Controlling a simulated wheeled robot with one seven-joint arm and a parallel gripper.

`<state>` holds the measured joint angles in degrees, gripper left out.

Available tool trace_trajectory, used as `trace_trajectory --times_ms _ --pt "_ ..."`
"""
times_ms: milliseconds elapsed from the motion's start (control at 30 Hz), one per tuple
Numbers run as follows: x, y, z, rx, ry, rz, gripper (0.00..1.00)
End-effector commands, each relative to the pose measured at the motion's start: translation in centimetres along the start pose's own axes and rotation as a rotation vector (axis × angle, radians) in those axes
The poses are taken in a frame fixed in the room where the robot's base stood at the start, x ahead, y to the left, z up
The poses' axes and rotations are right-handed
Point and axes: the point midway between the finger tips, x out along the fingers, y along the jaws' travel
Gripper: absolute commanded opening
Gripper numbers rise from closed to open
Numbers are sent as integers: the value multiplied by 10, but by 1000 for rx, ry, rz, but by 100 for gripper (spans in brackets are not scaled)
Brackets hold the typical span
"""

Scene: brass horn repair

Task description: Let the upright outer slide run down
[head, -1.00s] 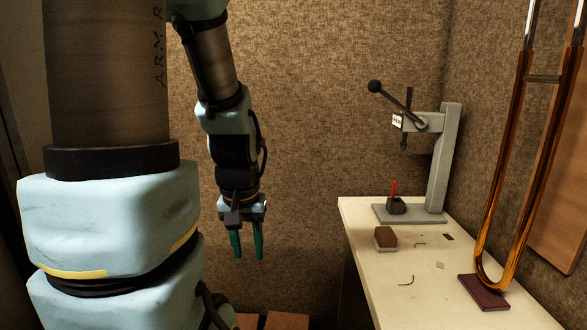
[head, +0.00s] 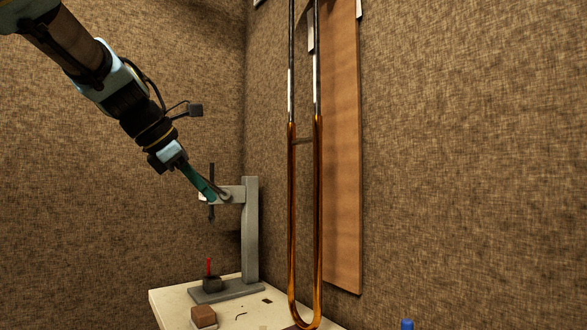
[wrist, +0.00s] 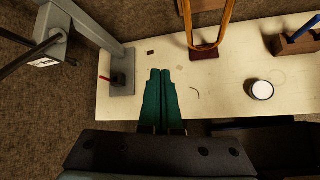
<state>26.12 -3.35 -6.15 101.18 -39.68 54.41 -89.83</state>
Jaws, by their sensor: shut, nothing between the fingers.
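The brass outer slide (head: 318,220) stands upright at the right of the bench in the head view, over two silvery inner tubes (head: 291,90). Its crook is at the bottom, low near the bench top. In the wrist view the slide (wrist: 228,22) shows at the top, its bow at a dark red pad (wrist: 204,53) on the bench. My gripper (head: 212,198) is shut and empty, left of the slide and apart from it, in front of the press. Its green fingers (wrist: 160,72) lie together over the bench in the wrist view.
A grey lever press (head: 250,230) stands on the pale bench (head: 175,300), with a red-tipped dark block (head: 212,284) on its base. A brown block (head: 203,315) sits nearby. A wooden board (head: 342,150) hangs behind the slide. A round white-topped jar (wrist: 261,90) is on the bench.

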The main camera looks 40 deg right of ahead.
Motion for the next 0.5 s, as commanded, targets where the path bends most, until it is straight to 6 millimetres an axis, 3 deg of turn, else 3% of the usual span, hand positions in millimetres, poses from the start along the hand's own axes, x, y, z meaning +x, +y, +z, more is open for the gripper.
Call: trace_trajectory --times_ms 33,100,200,300,500 --pt "0 -7 31 -62 -71 -11 0" --pt "-11 -15 72 -159 -154 -43 0" --pt "-25 -27 113 -256 -236 -92 0" --pt "-35 -35 136 -311 -278 -126 0" --pt "-28 -39 148 -334 -290 -145 0"
